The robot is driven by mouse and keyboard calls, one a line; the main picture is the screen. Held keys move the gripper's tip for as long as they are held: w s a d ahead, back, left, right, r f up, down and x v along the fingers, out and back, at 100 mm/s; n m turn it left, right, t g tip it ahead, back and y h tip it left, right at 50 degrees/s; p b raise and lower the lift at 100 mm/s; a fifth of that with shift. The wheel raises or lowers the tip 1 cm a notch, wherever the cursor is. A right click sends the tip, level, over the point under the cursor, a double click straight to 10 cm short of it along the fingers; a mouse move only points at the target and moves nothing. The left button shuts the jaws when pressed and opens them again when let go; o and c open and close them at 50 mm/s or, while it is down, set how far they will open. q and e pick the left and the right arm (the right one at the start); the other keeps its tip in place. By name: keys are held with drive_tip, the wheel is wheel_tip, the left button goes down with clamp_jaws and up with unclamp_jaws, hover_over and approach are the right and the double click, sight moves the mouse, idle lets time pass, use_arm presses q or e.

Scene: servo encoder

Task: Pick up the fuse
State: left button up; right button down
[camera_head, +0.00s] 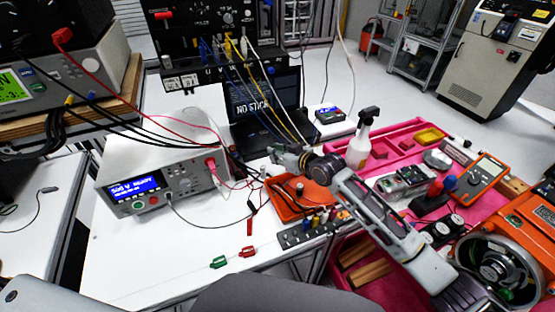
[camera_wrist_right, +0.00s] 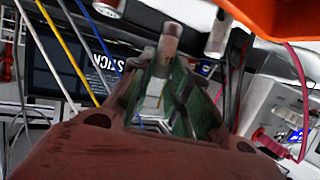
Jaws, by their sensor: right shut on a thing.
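My right gripper (camera_head: 286,156) reaches in from the lower right and is above the back edge of the orange tray (camera_head: 288,212). In the right wrist view, its jaws are shut on a fuse (camera_wrist_right: 168,48), a small cylinder with a metal end cap and a paler body. The fuse's lower part lies between the fingers and is partly hidden. In the head view the held fuse is too small to make out clearly. My left gripper is not in view.
A white tester (camera_head: 155,185) with a lit display stands left of the tray. A laptop (camera_head: 252,105) is behind the gripper, with yellow, blue and white cables hanging near it. A spray bottle (camera_head: 361,140) stands to the right. The white table's front left is mostly clear.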

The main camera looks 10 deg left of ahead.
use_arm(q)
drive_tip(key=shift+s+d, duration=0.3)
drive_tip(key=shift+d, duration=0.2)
use_arm(e)
wheel_tip(320, 180, up, 6)
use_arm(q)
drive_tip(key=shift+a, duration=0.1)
